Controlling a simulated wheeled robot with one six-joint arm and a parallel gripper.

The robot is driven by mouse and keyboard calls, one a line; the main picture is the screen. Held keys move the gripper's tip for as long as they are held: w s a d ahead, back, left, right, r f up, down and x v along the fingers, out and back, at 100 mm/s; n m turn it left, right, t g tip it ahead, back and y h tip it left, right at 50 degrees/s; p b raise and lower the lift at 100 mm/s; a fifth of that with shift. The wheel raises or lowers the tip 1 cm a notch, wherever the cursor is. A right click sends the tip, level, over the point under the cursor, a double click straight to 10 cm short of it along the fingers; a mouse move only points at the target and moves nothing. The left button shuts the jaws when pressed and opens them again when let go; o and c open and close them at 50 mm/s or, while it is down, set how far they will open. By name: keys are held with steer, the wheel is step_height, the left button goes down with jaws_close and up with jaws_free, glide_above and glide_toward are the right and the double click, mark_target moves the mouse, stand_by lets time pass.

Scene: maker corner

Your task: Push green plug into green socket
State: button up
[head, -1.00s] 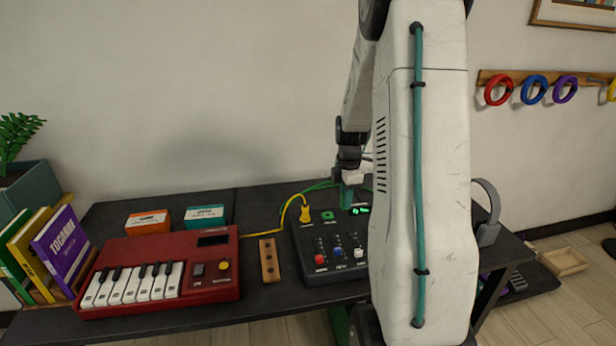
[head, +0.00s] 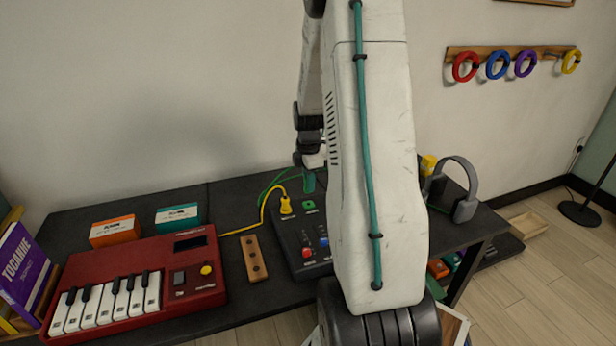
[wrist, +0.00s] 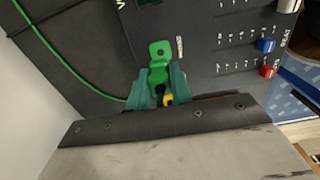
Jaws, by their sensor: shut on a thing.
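The green socket (head: 309,206) is a small green plate with a dark hole on top of the black mixer box. In the wrist view the green socket (wrist: 160,48) lies just beyond my fingertips. My gripper (head: 308,183) has teal fingers and hovers above and slightly behind the socket in the head view. In the wrist view my gripper (wrist: 158,88) is shut on the green plug (wrist: 157,77), which is mostly hidden between the fingers. The plug appears apart from the socket, but the height gap is unclear. A green cable (wrist: 52,62) runs away from the gripper's side.
A yellow plug (head: 286,206) with a yellow cable sits beside the green socket. Knobs, including a blue one (wrist: 266,45), cover the mixer's front. A red keyboard (head: 140,280), wooden block (head: 253,258) and two small boxes stand left. Headphones (head: 463,208) are at right. My arm hides the mixer's right part.

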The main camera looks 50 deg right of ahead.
glide_above(309, 204)
steer(key=shift+a+f, duration=0.1)
steer(key=shift+f, duration=2)
steer(key=shift+s+f, duration=0.1)
steer(key=shift+f, duration=0.55)
stand_by(0.4)
steer(key=o, duration=1)
steer(key=shift+r, duration=0.15)
step_height(309, 204, up, 8)
steer(key=shift+f, duration=0.2)
